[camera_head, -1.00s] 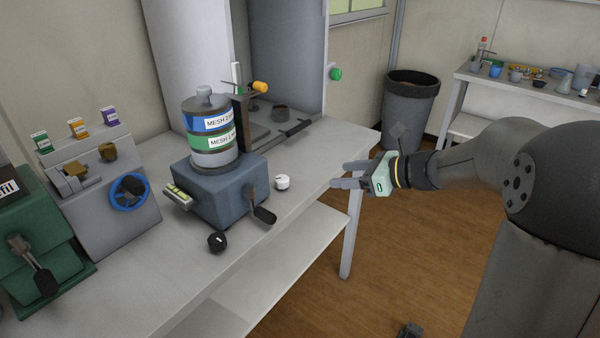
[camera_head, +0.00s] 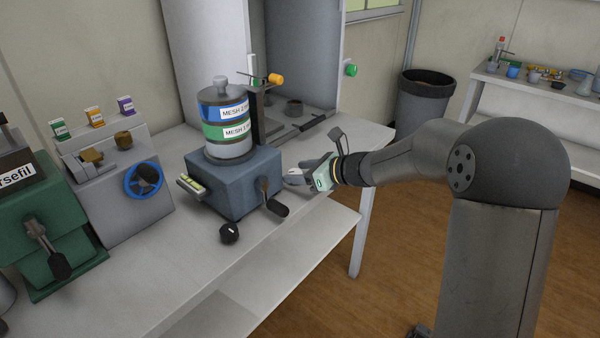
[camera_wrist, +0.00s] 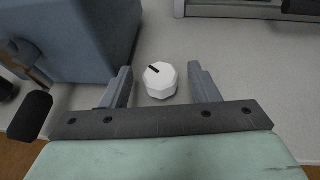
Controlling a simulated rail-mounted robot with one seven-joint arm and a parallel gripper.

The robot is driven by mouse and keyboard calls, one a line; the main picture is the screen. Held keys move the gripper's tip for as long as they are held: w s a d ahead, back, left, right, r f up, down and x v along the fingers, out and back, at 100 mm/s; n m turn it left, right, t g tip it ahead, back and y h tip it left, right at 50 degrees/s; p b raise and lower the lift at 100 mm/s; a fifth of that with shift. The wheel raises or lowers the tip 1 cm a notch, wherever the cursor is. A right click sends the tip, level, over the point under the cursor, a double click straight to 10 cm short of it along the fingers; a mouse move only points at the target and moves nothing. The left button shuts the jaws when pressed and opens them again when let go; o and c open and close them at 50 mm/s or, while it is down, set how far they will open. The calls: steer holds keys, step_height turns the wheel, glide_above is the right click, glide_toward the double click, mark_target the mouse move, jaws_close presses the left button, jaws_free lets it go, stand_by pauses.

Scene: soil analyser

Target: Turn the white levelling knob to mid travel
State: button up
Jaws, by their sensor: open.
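The white levelling knob (camera_wrist: 160,81) stands on the bench top, a faceted knob with a dark pointer mark towards its upper left in the wrist view. My gripper (camera_wrist: 162,84) is open, with one finger on each side of the knob and a visible gap on both sides. In the head view my gripper (camera_head: 298,175) is at the right side of the blue-grey sieve shaker base (camera_head: 236,180), and its fingers mostly hide the knob. Whether the fingertips are at the knob's height is hard to tell.
The shaker carries a stack of sieves (camera_head: 226,131) and a dark crank handle (camera_head: 276,206) near my gripper. A black knob (camera_head: 229,233) is on the bench front. A blue handwheel (camera_head: 145,180) and a green machine (camera_head: 60,240) stand left. A metal rail (camera_wrist: 235,10) lies beyond the white knob.

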steer(key=shift+w+a+f, duration=0.1)
steer(key=shift+a, duration=0.05)
steer(key=c, duration=1)
steer(key=shift+o, duration=0.2)
steer(key=shift+g+p, duration=0.3)
steer(key=shift+p, duration=0.15)
